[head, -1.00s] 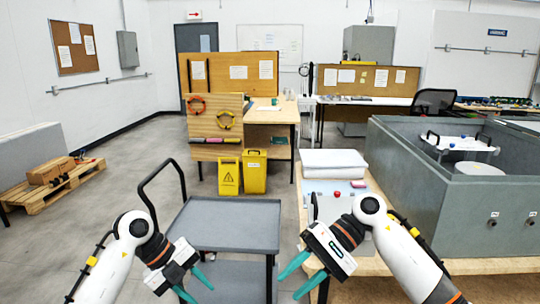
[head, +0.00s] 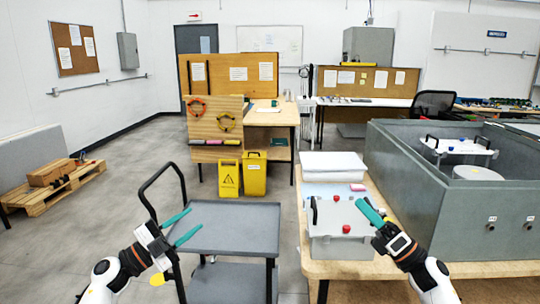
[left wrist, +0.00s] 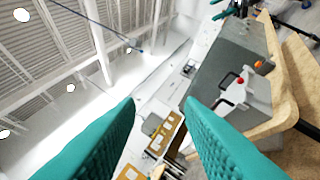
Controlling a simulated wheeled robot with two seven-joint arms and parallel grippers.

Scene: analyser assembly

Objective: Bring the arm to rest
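My left gripper (head: 194,220) is open and empty, with its teal fingers above the left part of the grey cart (head: 245,215). In the left wrist view its two fingers (left wrist: 160,101) are well apart with nothing between them. My right gripper (head: 363,202) is at the right edge of the light grey case (head: 330,222) on the wooden table. Its teal fingers look close together from this angle, and I cannot tell how far apart they are. I see nothing held in it. Whether it touches the case cannot be told.
Yellow bins (head: 254,175) stand behind. Open floor (head: 105,215) lies to the left.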

